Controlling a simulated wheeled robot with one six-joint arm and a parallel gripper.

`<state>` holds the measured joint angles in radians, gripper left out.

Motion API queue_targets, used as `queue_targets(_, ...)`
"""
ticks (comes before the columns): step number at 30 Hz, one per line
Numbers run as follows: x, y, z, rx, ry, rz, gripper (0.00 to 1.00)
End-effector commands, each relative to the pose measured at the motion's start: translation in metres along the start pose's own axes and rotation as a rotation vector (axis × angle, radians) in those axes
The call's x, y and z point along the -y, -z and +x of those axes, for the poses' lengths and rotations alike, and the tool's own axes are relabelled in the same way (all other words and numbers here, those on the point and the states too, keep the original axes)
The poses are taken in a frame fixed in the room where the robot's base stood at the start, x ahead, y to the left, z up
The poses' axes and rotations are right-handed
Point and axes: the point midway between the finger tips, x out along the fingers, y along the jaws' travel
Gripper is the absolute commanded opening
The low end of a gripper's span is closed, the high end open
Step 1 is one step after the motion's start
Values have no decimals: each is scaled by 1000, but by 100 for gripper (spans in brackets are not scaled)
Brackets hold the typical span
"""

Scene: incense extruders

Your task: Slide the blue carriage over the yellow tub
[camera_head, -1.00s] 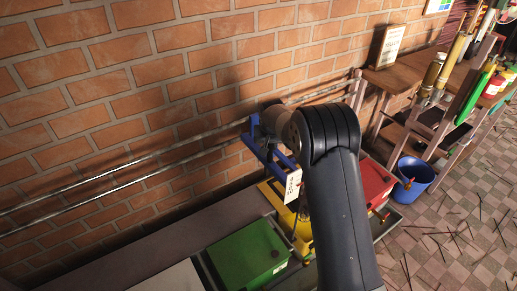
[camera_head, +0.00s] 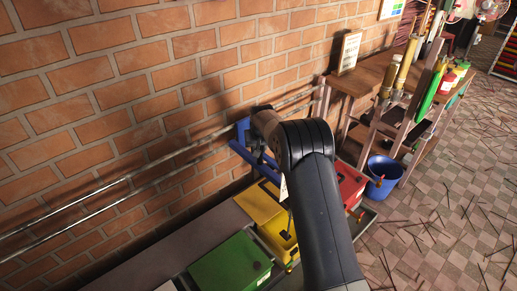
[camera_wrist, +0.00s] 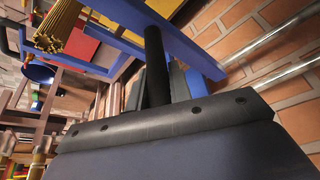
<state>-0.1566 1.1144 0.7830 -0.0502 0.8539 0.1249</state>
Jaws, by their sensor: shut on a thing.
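The blue carriage (camera_head: 240,143) sits on the two wall rails (camera_head: 150,172) in the head view. It also fills the upper middle of the wrist view as a blue frame (camera_wrist: 190,42). My gripper (camera_wrist: 165,88) is shut on its black upright handle (camera_wrist: 154,55); in the head view my wrist hides the grip. The yellow tub (camera_head: 253,204) stands below, between the green tub (camera_head: 228,262) and the red tub (camera_head: 350,182). My arm covers part of it. A bundle of golden sticks (camera_wrist: 60,27) shows near the blue frame in the wrist view. Exact alignment over the tub is unclear.
A brick wall (camera_head: 100,90) backs the rails. A wooden bench (camera_head: 362,78) with a framed notice stands at the right end. A blue bucket (camera_head: 382,178) is beside it. Thin sticks litter the checkered floor (camera_head: 450,200) at right.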

Motion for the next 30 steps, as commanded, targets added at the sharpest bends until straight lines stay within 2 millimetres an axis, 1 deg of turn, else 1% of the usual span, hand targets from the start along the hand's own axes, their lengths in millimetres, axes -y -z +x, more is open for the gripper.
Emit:
queue_targets(4, 0, 1, -1, -1, 0, 0, 0)
queue_targets(5, 0, 1, -1, -1, 0, 0, 21)
queue_targets(12, 0, 0, 0, -1, 0, 0, 40)
queue_targets(20, 0, 0, -1, 0, 0, 0, 41)
queue_targets(23, 0, 1, -7, -1, 0, 0, 41)
queue_targets(26, 0, 1, -20, -2, 0, 0, 41)
queue_targets(30, 0, 1, -47, -4, 0, 0, 41)
